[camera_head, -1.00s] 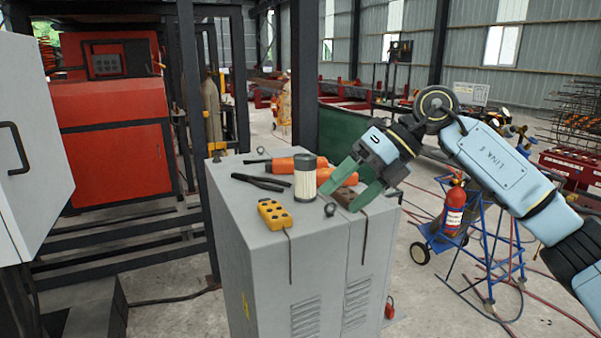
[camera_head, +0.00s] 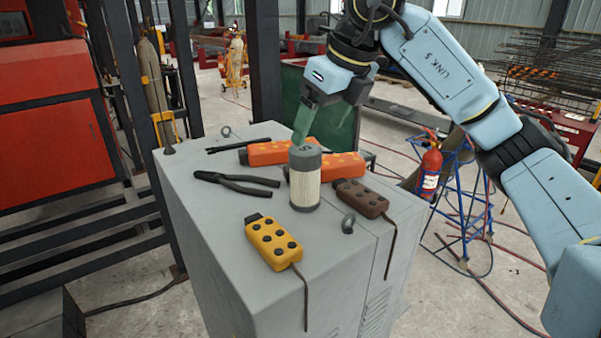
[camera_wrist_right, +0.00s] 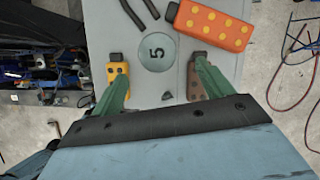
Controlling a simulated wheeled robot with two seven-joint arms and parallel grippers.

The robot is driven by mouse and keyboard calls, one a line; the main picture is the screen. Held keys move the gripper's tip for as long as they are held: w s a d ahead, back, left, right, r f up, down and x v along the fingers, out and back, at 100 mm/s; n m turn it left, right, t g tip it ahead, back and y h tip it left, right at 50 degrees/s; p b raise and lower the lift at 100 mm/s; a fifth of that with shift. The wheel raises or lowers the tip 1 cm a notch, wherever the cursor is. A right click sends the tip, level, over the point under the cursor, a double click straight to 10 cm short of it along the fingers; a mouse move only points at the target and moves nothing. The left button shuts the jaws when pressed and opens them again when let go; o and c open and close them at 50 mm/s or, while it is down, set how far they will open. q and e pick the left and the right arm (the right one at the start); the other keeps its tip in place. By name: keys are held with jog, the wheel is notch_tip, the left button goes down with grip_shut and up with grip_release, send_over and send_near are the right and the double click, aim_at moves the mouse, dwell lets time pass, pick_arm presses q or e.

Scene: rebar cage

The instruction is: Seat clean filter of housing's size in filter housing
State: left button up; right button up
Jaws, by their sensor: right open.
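A filter (camera_head: 305,188) with pale cream pleats and dark grey-green end caps stands upright on the grey cabinet top. In the right wrist view its round cap (camera_wrist_right: 157,52) carries a mark like a 5. My right gripper (camera_head: 303,125) has green fingers pointing down, above and just behind the filter in the head view. In the right wrist view its open fingers (camera_wrist_right: 160,80) lie either side of and short of the cap, holding nothing. I see no filter housing in these views. My left gripper is out of view.
On the cabinet (camera_head: 205,210) lie a yellow pendant (camera_head: 271,241), a brown pendant (camera_head: 361,198), orange pendants (camera_head: 334,166), black-handled pliers (camera_head: 238,182) and a dark bar (camera_head: 238,145). The cabinet's front left top is clear.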

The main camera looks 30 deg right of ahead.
aim_at(310, 150)
jog(key=x, duration=0.3)
jog(key=shift+f, duration=0.1)
jog(key=shift+p+x, duration=0.3)
jog(key=shift+x, duration=0.65)
jog(key=p+x, duration=0.1)
jog(key=x, duration=0.2)
jog(key=shift+a+f, duration=0.15)
jog(key=shift+f, duration=0.2)
jog(key=shift+w+f, duration=0.2)
jog(key=shift+f, duration=0.1)
jog(key=shift+a+f, duration=0.1)
jog(key=c, duration=1.1)
jog(key=shift+c, duration=1)
notch_tip(310, 150, up, 10)
jog(key=shift+f+b, duration=0.1)
jog(key=shift+b, duration=0.4)
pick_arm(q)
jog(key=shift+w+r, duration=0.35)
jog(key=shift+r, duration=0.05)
